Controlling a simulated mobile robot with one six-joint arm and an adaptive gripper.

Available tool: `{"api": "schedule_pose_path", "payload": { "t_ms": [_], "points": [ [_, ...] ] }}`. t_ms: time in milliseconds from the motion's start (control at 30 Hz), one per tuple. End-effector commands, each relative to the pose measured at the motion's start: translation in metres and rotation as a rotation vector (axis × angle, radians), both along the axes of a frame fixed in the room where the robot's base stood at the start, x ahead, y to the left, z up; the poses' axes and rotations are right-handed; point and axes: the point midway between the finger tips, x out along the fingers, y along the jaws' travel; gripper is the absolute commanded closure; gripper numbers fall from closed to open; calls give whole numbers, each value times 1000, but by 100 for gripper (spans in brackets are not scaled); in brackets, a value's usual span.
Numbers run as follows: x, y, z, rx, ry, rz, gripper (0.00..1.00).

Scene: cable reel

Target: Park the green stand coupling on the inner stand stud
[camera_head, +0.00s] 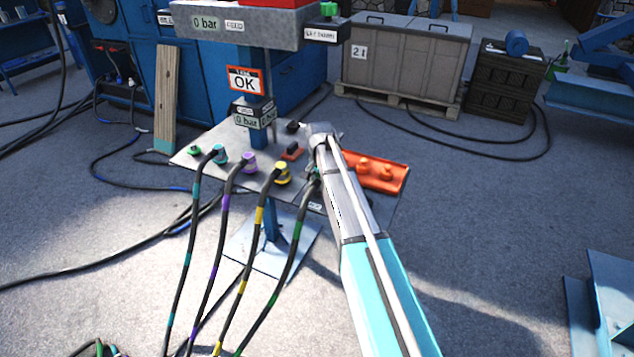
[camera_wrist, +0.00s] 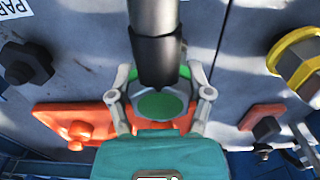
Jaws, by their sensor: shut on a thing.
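My gripper (camera_wrist: 161,100) is shut on the green stand coupling (camera_wrist: 160,106), whose green face shows between the fingers in the wrist view. A black hose (camera_wrist: 157,55) runs from it; its green-banded length (camera_head: 297,232) hangs down in the head view. There my arm hides most of the gripper and coupling. The coupling is over the stand plate; I cannot tell whether it touches anything beneath. A dark stud (camera_wrist: 26,62) shows left in the wrist view and another dark fitting (camera_wrist: 265,129) right, by an orange piece. I cannot tell which is the inner stand stud.
The yellow coupling (camera_head: 282,173), purple coupling (camera_head: 249,161) and teal coupling (camera_head: 219,153) stand on the plate (camera_head: 205,137) left of my arm. An orange tray (camera_head: 394,180) with orange plugs lies right. Hanging hoses crowd the front. An OK sign (camera_head: 245,80) is on the post.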

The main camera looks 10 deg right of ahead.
Motion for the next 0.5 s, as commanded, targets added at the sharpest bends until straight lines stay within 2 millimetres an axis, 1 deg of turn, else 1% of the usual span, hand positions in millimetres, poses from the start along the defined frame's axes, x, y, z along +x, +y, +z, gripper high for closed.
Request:
{"api": "schedule_pose_path", "payload": {
  "t_ms": [233,267,400,433,500],
  "points": [
    [0,0,-4,0,0,0,92],
    [0,0,-3,0,0,0,29],
    [0,0,-3,0,0,0,3],
    [0,0,-3,0,0,0,0],
    [0,0,-3,0,0,0,0]
  ]
}}
